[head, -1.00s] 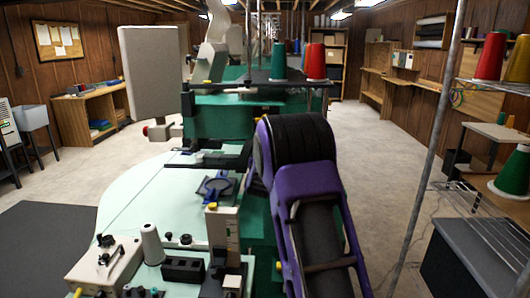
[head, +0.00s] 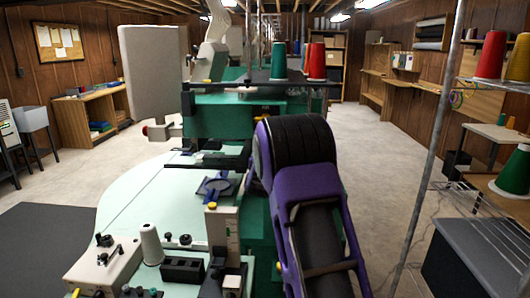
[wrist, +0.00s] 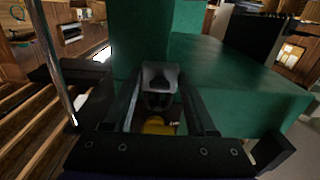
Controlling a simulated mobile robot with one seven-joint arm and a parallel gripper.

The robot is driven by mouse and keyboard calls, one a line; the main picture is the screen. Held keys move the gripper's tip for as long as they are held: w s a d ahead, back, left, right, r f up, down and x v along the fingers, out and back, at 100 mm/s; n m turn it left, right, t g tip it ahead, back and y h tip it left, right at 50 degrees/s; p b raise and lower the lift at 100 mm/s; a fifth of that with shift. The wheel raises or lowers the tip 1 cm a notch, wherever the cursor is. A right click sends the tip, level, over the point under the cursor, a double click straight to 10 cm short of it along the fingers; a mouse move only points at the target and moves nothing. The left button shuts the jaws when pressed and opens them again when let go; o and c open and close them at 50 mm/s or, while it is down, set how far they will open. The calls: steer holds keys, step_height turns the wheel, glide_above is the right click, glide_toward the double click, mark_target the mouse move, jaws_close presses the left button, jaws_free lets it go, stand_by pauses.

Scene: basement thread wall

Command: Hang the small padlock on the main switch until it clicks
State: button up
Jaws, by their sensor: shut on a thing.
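In the wrist view my gripper (wrist: 162,100) is shut, with its two dark fingers on either side of a small yellow thing, which looks like the padlock (wrist: 156,125). A dark loop, apparently its shackle, shows just above the yellow body. A grey fitting (wrist: 160,75) stands between the fingertips in front of a green machine face; it may be the main switch, but I cannot tell for sure. I cannot tell whether the loop touches it or is closed. In the head view my own arm hides the gripper and padlock.
A pale green worktable (head: 130,215) with a white box (head: 105,262), a thread cone (head: 151,245) and black blocks fills the left. Green machines (head: 225,112) with red and green cones stand beyond. A metal pole (head: 428,150) and wire shelf stand right. The floor between is open.

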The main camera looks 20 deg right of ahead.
steer(key=shift+f, duration=0.25)
steer(key=o, duration=1.5)
steer(key=shift+c, duration=0.2)
